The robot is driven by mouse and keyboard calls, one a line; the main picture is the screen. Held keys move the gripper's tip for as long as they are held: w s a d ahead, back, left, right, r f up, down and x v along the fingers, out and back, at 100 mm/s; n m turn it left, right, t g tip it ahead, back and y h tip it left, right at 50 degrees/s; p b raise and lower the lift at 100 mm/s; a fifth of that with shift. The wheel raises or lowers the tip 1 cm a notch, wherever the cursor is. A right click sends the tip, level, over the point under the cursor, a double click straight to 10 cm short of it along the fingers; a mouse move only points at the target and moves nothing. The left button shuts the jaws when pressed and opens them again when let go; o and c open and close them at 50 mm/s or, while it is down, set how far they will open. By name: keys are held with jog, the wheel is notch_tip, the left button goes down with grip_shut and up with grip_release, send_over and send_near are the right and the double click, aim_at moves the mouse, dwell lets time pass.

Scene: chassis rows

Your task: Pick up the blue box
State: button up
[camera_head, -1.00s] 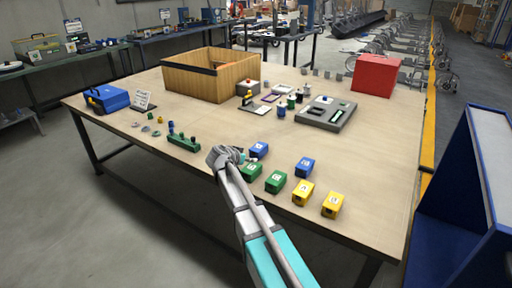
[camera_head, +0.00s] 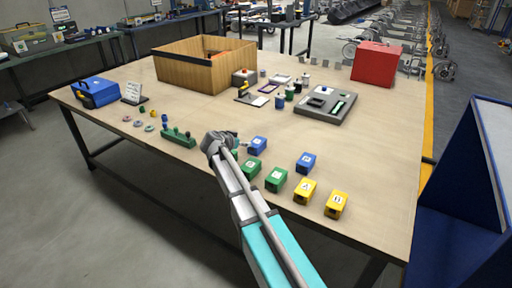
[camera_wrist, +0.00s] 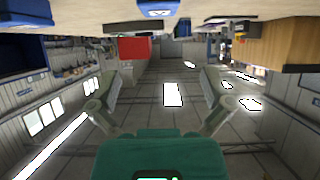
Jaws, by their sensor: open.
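Two small blue boxes with white labels stand near the front of the wooden table. One blue box (camera_head: 257,145) is just right of my arm's end, and the other blue box (camera_head: 305,163) stands further right, behind the yellow boxes. My gripper's end is above the table's front part in the head view, where its fingers cannot be made out. In the wrist view, which is upside down, my gripper (camera_wrist: 162,78) has its two fingers wide apart with nothing between them. A blue box (camera_wrist: 158,8) shows at the top edge there, beyond the fingertips.
Green boxes (camera_head: 275,180) and yellow boxes (camera_head: 337,204) stand close by at the front. A green block (camera_head: 178,138) with knobs is left of my arm. A blue toolbox (camera_head: 97,92), wooden crate (camera_head: 187,72), grey panel (camera_head: 325,105) and red box (camera_head: 376,64) stand further off.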

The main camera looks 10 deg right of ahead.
jog(key=b, duration=0.3)
send_near(257, 142)
jog(key=x, duration=0.2)
jog(key=shift+w+d, duration=0.15)
jog(key=shift+w, duration=0.25)
jog(key=shift+w+d+f+b, duration=0.15)
jog(key=shift+w+d+b, duration=0.2)
jog(key=shift+w+d, duration=0.1)
jog(key=shift+f, duration=0.1)
jog(key=b+x, duration=0.2)
jog(key=x, duration=0.1)
jog(key=shift+d+f+b, duration=0.1)
jog(key=shift+f+b, duration=0.25)
jog(key=shift+f, duration=0.1)
jog(key=shift+x, duration=0.75)
jog(key=shift+w+r, duration=0.1)
jog(key=c, duration=1.1)
